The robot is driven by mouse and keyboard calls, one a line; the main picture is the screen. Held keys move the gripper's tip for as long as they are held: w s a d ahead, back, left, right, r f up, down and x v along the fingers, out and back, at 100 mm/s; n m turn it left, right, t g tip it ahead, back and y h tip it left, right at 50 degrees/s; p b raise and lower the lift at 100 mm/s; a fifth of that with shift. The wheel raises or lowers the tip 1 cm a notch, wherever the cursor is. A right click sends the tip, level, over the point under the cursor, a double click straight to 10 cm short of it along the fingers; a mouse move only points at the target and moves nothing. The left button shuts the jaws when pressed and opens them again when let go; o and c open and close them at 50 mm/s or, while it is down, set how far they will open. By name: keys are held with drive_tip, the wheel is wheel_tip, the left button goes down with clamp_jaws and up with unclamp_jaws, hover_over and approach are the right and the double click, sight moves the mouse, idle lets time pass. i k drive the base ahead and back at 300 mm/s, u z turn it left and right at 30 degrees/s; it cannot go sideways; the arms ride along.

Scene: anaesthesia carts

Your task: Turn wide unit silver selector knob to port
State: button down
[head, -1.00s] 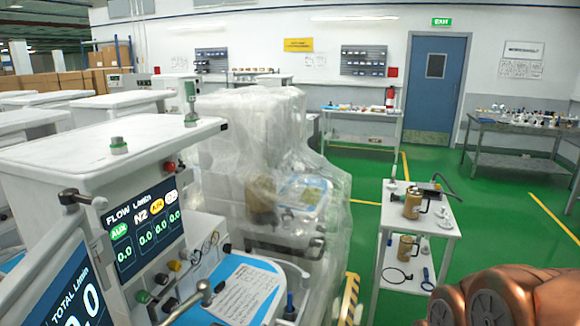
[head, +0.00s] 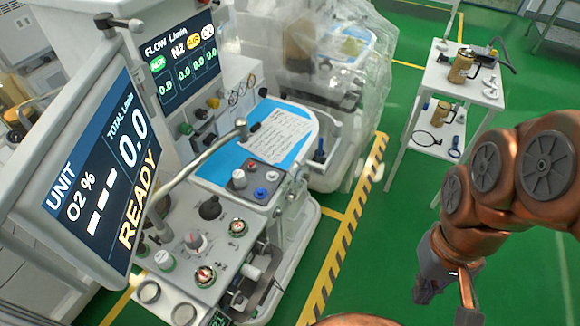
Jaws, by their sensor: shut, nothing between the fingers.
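An anaesthesia unit with a large tilted screen (head: 100,165) reading "UNIT" and "READY" fills the left of the head view. Another silver-grey knob (head: 239,179) stands on a small panel beside blue and red buttons. I cannot tell which of them is the selector knob, and port markings are too small to read. My gripper (head: 422,296) hangs low at the right over the green floor, shut and empty, well apart from the unit.
A plastic-wrapped unit (head: 350,75) stands behind. A white trolley (head: 425,85) with brass-coloured jugs stands at the back right. A bent metal arm (head: 195,160) crosses above the front panel. Green floor (head: 370,235) is clear between the unit and my arm.

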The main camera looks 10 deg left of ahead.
sight(288, 195)
drive_tip(key=z, duration=1.25)
drive_tip(key=i, duration=1.2)
drive_tip(key=u, duration=3.15)
